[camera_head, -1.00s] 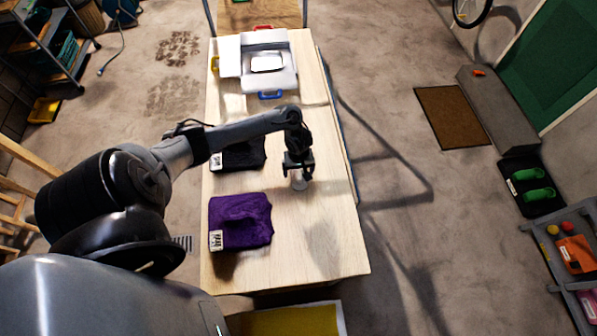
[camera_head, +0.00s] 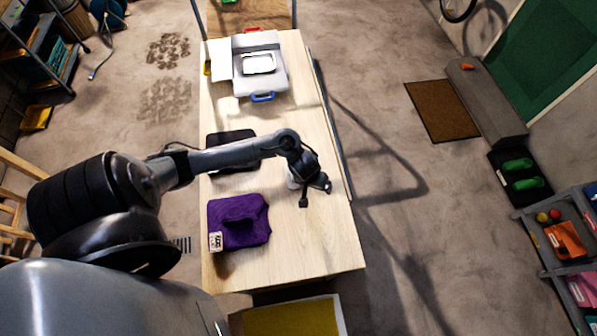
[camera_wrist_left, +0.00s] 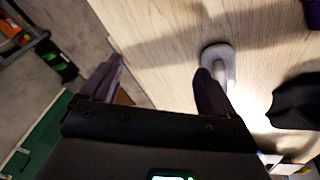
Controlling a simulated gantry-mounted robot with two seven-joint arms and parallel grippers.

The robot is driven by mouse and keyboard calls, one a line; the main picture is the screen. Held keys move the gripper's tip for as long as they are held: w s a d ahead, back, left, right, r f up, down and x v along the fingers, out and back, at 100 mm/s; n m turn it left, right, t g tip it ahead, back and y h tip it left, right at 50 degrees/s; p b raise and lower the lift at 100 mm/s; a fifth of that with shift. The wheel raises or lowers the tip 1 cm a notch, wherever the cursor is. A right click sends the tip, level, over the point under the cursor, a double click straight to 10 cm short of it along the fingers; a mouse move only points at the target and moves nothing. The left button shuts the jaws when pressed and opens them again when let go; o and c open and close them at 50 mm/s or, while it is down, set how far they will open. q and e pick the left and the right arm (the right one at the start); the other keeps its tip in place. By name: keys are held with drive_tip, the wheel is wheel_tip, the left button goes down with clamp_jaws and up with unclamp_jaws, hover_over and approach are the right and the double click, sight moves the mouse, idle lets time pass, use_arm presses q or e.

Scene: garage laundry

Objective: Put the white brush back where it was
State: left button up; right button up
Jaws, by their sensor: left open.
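The white brush (camera_wrist_left: 217,62) appears as a pale grey-white piece with a rounded end, lying on the wooden table (camera_head: 290,245). In the head view only a pale bit of the brush (camera_head: 292,182) shows, partly hidden by my left wrist. My left gripper (camera_head: 315,194) is open and empty, just to the right of the brush. In the left wrist view the open gripper (camera_wrist_left: 158,68) has one finger close beside the brush, overlapping its edge; I cannot tell if they touch. My right gripper is not in view.
A folded purple cloth (camera_head: 239,232) lies at the table's near left, and a black cloth (camera_head: 232,160) beyond it under my arm. A white-grey case (camera_head: 258,85) with a blue handle stands at the far end. The near right of the table is clear.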

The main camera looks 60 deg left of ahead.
use_arm(q)
drive_tip(key=s+d+r+m+t, duration=0.1)
drive_tip(key=s+d+r+m, duration=0.15)
drive_tip(key=d, duration=0.25)
drive_tip(key=s+d+r+m+t, duration=0.1)
drive_tip(key=d+r+m, duration=0.2)
drive_tip(key=d, duration=0.3)
drive_tip(key=s+r+m+g, duration=0.1)
drive_tip(key=s+r+m, duration=0.3)
drive_tip(key=s+r, duration=0.4)
drive_tip(key=shift+s+r, duration=0.15)
drive_tip(key=shift+s, duration=0.55)
drive_tip(key=shift+d, duration=0.15)
